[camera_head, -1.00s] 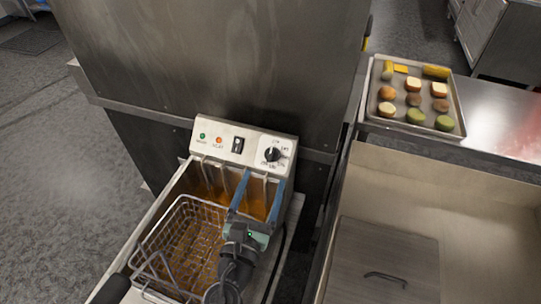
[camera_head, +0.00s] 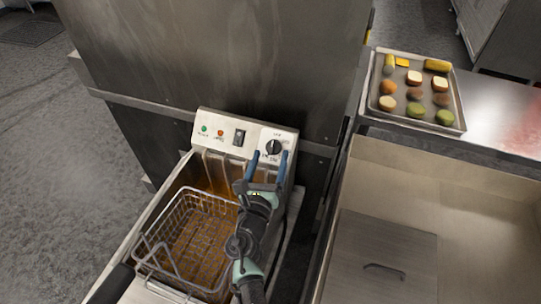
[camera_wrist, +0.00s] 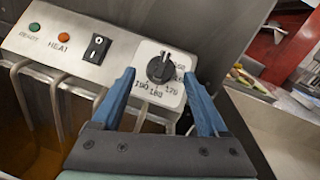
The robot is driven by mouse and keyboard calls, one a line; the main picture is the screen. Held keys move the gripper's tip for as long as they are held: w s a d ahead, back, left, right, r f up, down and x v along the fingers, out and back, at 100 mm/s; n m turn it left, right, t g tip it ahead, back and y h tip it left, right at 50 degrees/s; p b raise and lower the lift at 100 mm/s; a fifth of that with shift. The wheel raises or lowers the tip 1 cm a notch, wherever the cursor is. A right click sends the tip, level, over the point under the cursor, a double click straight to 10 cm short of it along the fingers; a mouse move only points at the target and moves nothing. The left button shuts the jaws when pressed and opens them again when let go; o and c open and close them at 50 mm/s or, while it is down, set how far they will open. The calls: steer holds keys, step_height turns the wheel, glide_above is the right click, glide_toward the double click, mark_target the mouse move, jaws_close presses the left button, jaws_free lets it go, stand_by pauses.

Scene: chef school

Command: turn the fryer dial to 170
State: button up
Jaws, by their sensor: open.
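The fryer (camera_head: 150,205) stands in the middle of the head view, with a light control panel along its back. The black fryer dial (camera_head: 273,147) sits at the panel's right end. In the wrist view the dial (camera_wrist: 160,68) shows a ring of printed numbers on a white plate, 170, 180 and 190 among them. My gripper (camera_head: 269,157) is just in front of the dial, its two blue fingers spread. In the wrist view the fingers (camera_wrist: 160,82) lie to either side of the dial, apart from it. The gripper is open and empty.
The wire basket (camera_head: 190,240) sits in brown oil left of my arm. The panel also has a black switch (camera_head: 239,137) and green and orange lights. A steel wall (camera_head: 215,60) rises behind. A tray of food (camera_head: 417,125) and a steel basin (camera_head: 440,190) are at right.

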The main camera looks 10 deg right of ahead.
steer(key=shift+w+d, duration=0.3)
steer(key=shift+w, duration=0.3)
jaws_close()
